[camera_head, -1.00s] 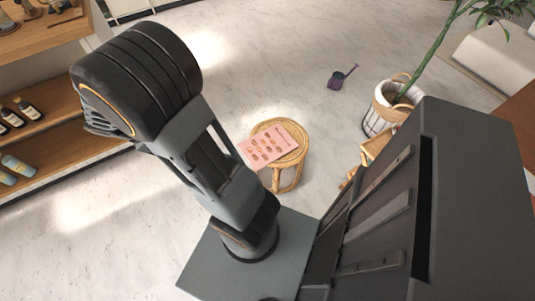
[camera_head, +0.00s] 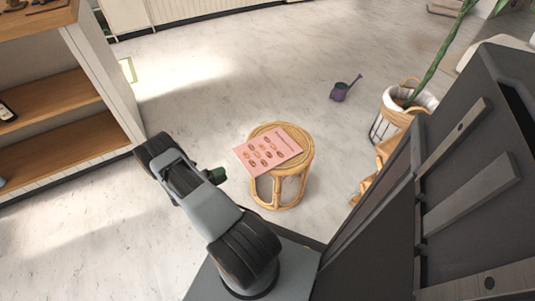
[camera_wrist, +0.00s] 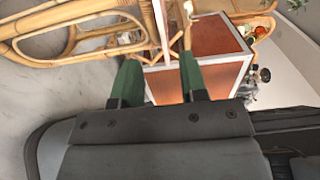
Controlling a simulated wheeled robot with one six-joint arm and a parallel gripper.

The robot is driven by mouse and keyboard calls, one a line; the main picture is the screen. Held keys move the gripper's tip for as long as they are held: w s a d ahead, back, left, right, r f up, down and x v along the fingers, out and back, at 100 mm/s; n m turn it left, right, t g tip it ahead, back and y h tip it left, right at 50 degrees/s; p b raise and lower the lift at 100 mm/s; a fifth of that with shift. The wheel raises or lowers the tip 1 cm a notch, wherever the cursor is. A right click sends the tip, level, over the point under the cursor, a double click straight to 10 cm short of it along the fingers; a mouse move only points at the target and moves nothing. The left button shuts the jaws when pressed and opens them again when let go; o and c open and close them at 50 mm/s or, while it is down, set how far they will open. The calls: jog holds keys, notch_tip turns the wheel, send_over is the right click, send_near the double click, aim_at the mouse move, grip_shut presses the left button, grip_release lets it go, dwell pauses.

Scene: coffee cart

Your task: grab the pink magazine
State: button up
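The pink magazine (camera_head: 268,152) lies flat on a round rattan stool (camera_head: 306,150) in the head view, with its left corner past the stool's edge. My gripper (camera_head: 217,175) is low and to the left of the stool, apart from the magazine; only a green finger part shows there. In the wrist view my gripper (camera_wrist: 159,82) has its two green fingers spread with a gap and nothing held between them. The stool's rattan legs (camera_wrist: 85,35) show at the top left of the wrist view. The magazine is not seen in the wrist view.
A wooden shelf unit (camera_head: 62,95) stands at the left. A potted plant in a basket (camera_head: 395,112) stands right of the stool, and a purple watering can (camera_head: 342,90) lies behind it. An orange-brown box with white edges (camera_wrist: 210,60) is beyond the fingers.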

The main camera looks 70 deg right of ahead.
aim_at(247, 163)
jog(key=b+x, duration=0.2)
jog(key=x, duration=0.9)
jog(key=shift+s+d+b, duration=0.25)
jog(key=shift+s+b, duration=0.1)
jog(key=shift+c, duration=0.4)
grip_shut()
